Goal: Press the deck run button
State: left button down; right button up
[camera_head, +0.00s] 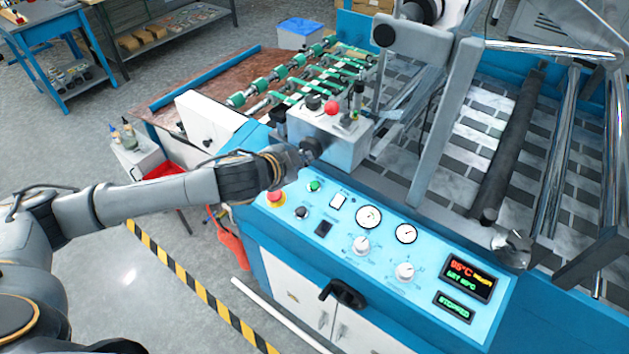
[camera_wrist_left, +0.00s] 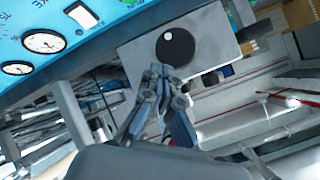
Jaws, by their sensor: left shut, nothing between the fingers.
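My left gripper (camera_head: 309,150) reaches in from the left, shut and empty, its tips close to the side face of the grey box (camera_head: 346,148). In the left wrist view the closed fingertips (camera_wrist_left: 160,72) are just at the lower left edge of a large black round button or knob (camera_wrist_left: 175,47) on a grey face. I cannot tell whether they touch it. No label reading deck run is legible. The blue control panel (camera_head: 345,262) has a green button (camera_head: 314,186), a black button (camera_head: 301,213) and a red stop button (camera_head: 275,197). My right gripper is not in view.
The display (camera_head: 468,278) reads 95°C, and a smaller one (camera_head: 454,306) reads STOPPED. Rollers (camera_head: 515,150) stand at the right. A small side cart (camera_head: 138,150) stands left of the machine.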

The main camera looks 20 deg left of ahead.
aim_at(314, 185)
pick_arm(q)
jog(key=shift+w+d+f+b, duration=0.15)
jog(key=shift+w+f+b, duration=0.2)
jog(key=shift+f+b, duration=0.25)
jog(key=f+b, duration=0.2)
jog(key=w+f+b, duration=0.1)
jog(key=f+b, duration=0.3)
jog(key=f, duration=0.1)
jog(key=shift+w+d, duration=0.15)
jog(key=shift+d, duration=0.1)
jog(key=shift+w+f+b, duration=0.1)
jog(key=shift+f+b, duration=0.2)
jog(key=shift+b, duration=0.05)
dwell(0.5)
jog(key=shift+f, duration=0.4)
